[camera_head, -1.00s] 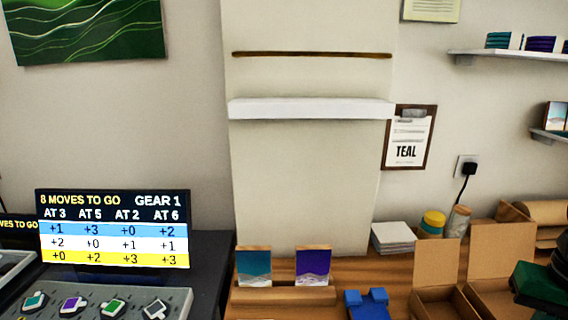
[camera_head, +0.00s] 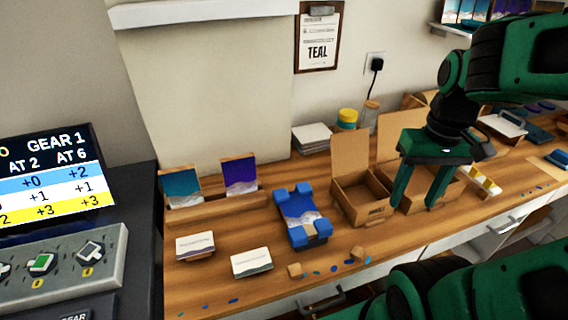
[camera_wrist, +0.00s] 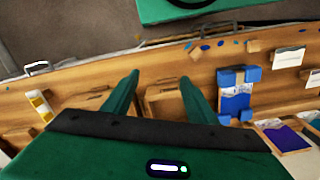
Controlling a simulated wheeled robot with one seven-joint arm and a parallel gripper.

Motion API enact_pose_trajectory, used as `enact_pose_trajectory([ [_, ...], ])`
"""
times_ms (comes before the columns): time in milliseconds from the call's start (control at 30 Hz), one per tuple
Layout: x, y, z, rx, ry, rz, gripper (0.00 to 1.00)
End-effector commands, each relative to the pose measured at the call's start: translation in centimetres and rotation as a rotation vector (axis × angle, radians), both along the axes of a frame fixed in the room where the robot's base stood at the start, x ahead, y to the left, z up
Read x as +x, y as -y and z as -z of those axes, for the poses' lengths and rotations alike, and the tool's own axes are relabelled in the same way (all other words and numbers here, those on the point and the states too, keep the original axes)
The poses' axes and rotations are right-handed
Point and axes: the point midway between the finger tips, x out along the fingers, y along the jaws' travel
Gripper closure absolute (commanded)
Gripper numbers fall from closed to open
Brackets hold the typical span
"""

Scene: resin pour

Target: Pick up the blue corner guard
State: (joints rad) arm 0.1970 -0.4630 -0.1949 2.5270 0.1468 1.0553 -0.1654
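Blue corner guards (camera_head: 321,229) sit on the corners of a small purple and white art panel (camera_head: 298,211) lying on the wooden bench. They also show in the wrist view (camera_wrist: 252,73), right of my fingers. I cannot tell which single guard is meant. My green gripper (camera_head: 415,203) points down over the cardboard boxes, right of the panel and apart from it. Its two fingers are spread with nothing between them, as the wrist view (camera_wrist: 160,80) also shows.
An open cardboard box (camera_head: 364,203) stands between the panel and my gripper. Small wooden blocks (camera_head: 295,270) and blue drops lie near the front edge. A rack (camera_head: 212,197) holds teal and purple panels behind.

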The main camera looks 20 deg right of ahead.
Motion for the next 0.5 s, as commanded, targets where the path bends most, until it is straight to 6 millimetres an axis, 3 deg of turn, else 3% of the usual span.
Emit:
enact_pose_trajectory([
  [267, 10.2, -4.3, -1.2, 0.019, 0.025, -0.82, 0.48],
  [500, 17.7, -10.3, -1.0, 0.053, 0.076, -1.513, 0.48],
])
